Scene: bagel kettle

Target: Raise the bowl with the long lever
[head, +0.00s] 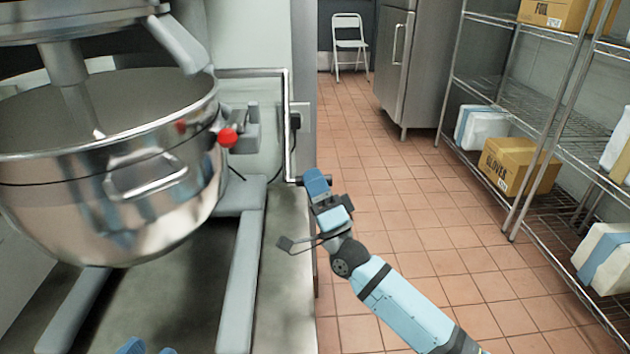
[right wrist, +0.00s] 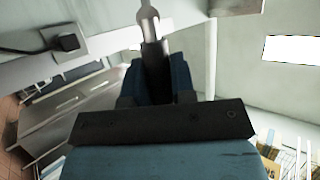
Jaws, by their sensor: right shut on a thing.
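The steel mixer bowl (head: 70,220) hangs at the left of the head view, above the grey legs of the mixer base. The long lever (head: 288,120) is a bent metal bar. It runs right from behind the bowl, drops down, and ends in a short handle at my right gripper (head: 317,184). My right gripper is shut on this handle. In the right wrist view the metal rod (right wrist: 150,25) passes between the blue fingers (right wrist: 155,78). Only blue tips of my left gripper (head: 146,348) show at the bottom edge of the head view; their opening is unclear.
A red knob (head: 227,138) sits beside the bowl rim. A wire shelf (head: 505,150) with boxes stands at the right. A steel fridge (head: 415,60) and a white folding chair (head: 349,42) are at the back. The tiled floor (head: 400,190) between is free.

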